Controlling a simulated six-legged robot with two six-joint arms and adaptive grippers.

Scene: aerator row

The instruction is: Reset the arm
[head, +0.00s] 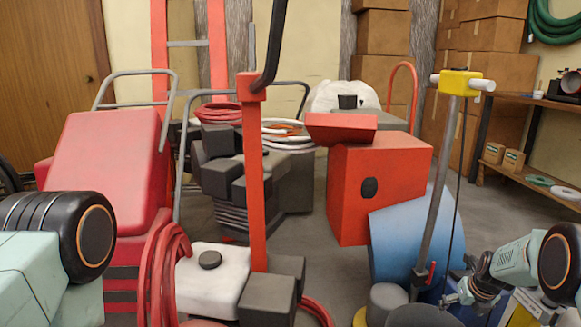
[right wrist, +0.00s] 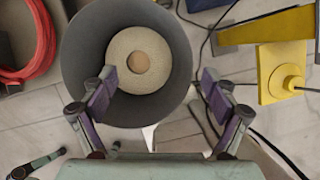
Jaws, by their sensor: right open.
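My right arm (head: 515,262) comes in from the lower right in the head view, and its gripper (head: 462,292) is small and low near the yellow-topped pole. In the right wrist view the right gripper (right wrist: 158,80) is open, with two purple-padded fingers wide apart and nothing between them. Behind the fingers is a round grey tub (right wrist: 82,50) with a beige disc (right wrist: 122,70) and brown knob inside. I cannot tell how far the fingers are from its rim. A pale green and black link of my left arm shows at the lower left; its gripper is out of view.
A grey pole with a yellow head (head: 455,82) stands left of my right arm, beside a blue drum (head: 400,235). Red and grey machines (head: 385,190) crowd the middle. A wooden shelf (head: 535,180) is at right. In the wrist view, a yellow base (right wrist: 280,72) and cables lie at right.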

